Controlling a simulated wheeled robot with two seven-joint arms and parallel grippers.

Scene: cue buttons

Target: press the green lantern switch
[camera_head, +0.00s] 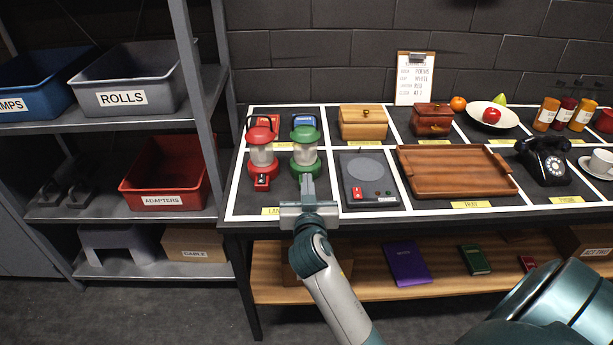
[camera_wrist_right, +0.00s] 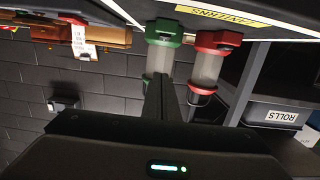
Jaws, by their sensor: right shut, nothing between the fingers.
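The green lantern (camera_head: 305,155) stands upright on the table in the left compartment, right of the red lantern (camera_head: 262,155). In the wrist view, which is upside down, the closed fingers (camera_wrist_right: 160,98) overlap the green lantern (camera_wrist_right: 163,36). My left gripper is not in view.
A grey device (camera_head: 368,178) with a red switch sits to the right of the lanterns, close to my gripper. A wooden tray (camera_head: 455,193) lies further right. Two small boxes, red and blue, stand behind the lanterns. A shelf post (camera_head: 200,100) rises to the left.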

